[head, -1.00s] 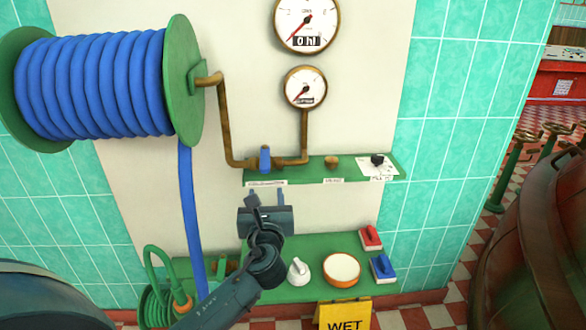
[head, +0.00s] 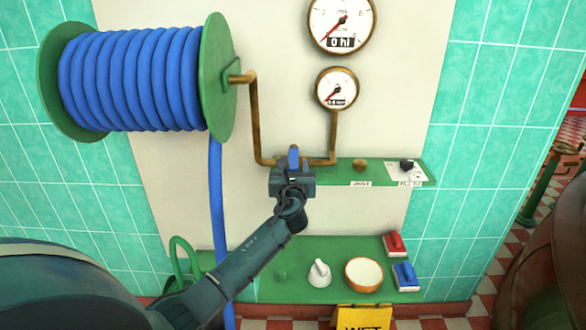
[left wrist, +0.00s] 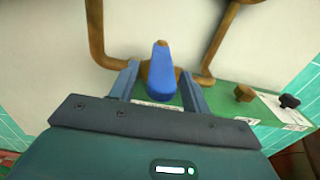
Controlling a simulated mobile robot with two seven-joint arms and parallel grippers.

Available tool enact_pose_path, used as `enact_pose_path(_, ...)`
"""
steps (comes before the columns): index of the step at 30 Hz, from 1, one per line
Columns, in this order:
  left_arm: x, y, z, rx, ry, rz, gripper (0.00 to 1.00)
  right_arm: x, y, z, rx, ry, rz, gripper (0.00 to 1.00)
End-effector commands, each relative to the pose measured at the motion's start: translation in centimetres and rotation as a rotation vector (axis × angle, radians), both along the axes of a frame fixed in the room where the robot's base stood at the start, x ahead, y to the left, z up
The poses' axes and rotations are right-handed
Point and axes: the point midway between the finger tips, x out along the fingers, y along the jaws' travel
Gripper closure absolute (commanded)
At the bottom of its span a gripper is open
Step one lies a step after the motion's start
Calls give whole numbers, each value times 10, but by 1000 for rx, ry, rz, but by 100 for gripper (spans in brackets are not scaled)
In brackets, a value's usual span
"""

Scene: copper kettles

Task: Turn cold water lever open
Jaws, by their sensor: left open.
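The blue cold water lever (head: 294,155) sits on the copper pipe above the upper green shelf, standing upright in the head view. In the left wrist view the lever (left wrist: 162,75) stands between the two fingers of my left gripper (left wrist: 158,85). The fingers are open, one on each side of the lever, with a small gap to the left finger; contact on the right is hard to tell. In the head view my left gripper (head: 293,172) is right at the lever and hides its lower part and a label. My right gripper is not in view.
The upper shelf (head: 340,170) also carries a brass knob (head: 360,165) and a black knob (head: 407,165). Two gauges hang above. A blue hose reel (head: 140,80) is at the left. The lower shelf (head: 335,245) holds a white knob, a round bowl and two brushes.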

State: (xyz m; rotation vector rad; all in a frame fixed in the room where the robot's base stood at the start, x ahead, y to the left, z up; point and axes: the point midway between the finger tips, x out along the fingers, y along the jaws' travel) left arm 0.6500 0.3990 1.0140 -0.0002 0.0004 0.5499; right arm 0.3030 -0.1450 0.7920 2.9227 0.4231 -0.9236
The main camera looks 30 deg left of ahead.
Motion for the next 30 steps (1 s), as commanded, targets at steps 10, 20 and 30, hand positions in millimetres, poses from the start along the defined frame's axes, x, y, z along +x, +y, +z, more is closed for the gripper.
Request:
enact_pose_path(10, 0, 0, 0, 0, 0, 0, 68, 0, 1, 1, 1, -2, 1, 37)
enact_pose_path(20, 0, 0, 0, 0, 0, 0, 95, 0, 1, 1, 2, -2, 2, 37)
enact_pose_path(30, 0, 0, 0, 0, 0, 1, 100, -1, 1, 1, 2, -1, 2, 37)
